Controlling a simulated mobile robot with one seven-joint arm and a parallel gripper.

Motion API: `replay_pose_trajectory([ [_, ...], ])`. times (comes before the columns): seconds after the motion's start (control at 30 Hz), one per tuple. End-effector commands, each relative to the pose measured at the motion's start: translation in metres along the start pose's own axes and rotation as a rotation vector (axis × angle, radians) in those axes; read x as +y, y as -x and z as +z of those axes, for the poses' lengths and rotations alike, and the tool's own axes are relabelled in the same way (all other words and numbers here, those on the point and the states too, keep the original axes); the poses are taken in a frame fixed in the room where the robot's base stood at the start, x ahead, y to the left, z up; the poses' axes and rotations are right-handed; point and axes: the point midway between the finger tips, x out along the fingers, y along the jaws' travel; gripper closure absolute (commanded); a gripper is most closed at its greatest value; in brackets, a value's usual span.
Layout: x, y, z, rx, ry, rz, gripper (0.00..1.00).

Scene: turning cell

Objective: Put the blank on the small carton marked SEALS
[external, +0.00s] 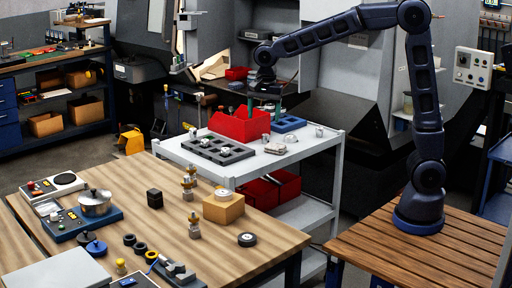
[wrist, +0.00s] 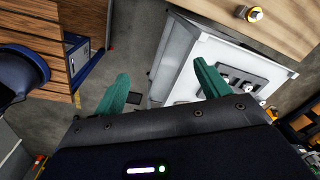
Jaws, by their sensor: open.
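A small tan carton (external: 224,210) stands on the wooden table in the external view; no marking on it can be read. A pale round piece (external: 222,194) lies on its top; I cannot tell whether it is the blank. Small metal cylinders (external: 266,138) and (external: 319,132) stand on the white cart, and I cannot tell if either is the blank. My gripper (external: 264,105) is over the back of the cart, pointing down. In the wrist view my gripper (wrist: 160,85) has its green fingers wide apart, with nothing between them.
The table's front right is mostly clear.

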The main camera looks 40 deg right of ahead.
Motion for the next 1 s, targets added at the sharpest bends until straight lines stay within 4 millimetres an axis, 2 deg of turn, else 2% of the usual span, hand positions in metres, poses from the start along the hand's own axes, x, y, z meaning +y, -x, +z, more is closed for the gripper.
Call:
replay_pose_trajectory([
  [0.03,0.016,0.01,-0.017,-0.004,0.031,-0.017,0.25],
  [0.2,0.068,0.033,-0.061,-0.003,0.176,-0.065,0.25],
  [0.5,0.169,0.057,-0.115,0.046,0.434,-0.143,0.25],
  [0.7,0.237,0.061,-0.134,0.108,0.605,-0.178,0.25],
  [1.0,0.33,0.049,-0.141,0.231,0.857,-0.188,0.25],
])
